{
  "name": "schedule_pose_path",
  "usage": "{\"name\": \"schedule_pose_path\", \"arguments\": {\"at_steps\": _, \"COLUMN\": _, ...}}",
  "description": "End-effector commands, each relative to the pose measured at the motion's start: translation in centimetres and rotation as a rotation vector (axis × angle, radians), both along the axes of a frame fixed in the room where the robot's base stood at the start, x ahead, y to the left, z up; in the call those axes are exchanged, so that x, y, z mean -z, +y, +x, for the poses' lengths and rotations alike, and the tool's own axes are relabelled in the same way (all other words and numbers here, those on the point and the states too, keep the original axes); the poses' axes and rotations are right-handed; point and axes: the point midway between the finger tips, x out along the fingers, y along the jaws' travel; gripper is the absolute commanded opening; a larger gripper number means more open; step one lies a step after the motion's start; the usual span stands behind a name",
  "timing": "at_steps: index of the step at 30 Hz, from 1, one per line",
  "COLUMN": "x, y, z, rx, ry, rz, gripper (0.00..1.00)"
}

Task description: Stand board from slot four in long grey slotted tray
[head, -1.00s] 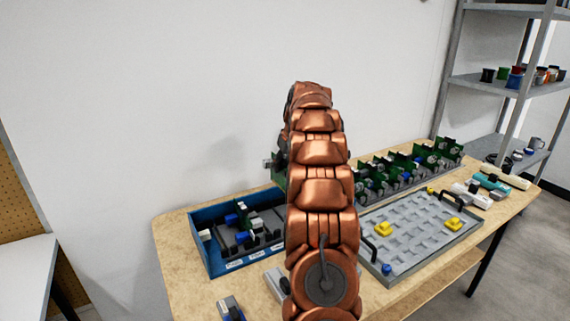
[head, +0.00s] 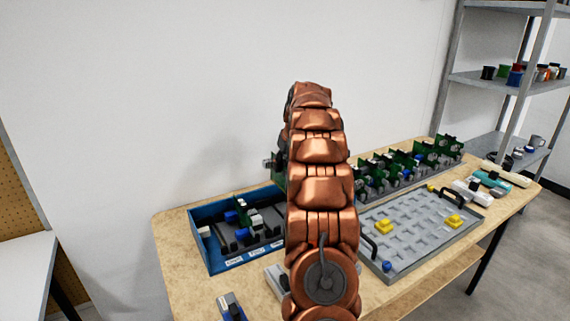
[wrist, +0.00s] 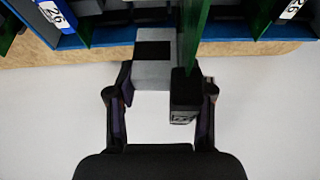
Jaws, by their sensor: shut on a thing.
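My gripper (wrist: 165,85) is shut on a green circuit board (wrist: 193,35), seen edge-on in the wrist view. A grey block (wrist: 153,75) and a black part (wrist: 186,95) on the board sit between the fingers. In the head view my arm hides most of the gripper, and only a bit of the held board (head: 280,172) shows at the arm's left edge. The long grey slotted tray (head: 372,200) stands along the back of the table with several green boards upright in it. Its left end is hidden behind my arm.
A blue bin (head: 228,267) with labelled front and parts inside stands left of my arm. A grey plate (head: 410,240) with yellow pieces and black handles lies in front of the long tray. Tools (head: 490,180) lie at the table's right end. The wall is close behind.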

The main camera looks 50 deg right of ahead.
Motion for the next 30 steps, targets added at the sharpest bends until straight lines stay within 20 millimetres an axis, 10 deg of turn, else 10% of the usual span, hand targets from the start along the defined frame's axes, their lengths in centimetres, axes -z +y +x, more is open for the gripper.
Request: {"name": "schedule_pose_path", "arguments": {"at_steps": 30, "x": 1.2, "y": 0.0, "z": 0.0, "rx": 0.0, "ry": -0.001, "rz": 0.0, "gripper": 0.15}}
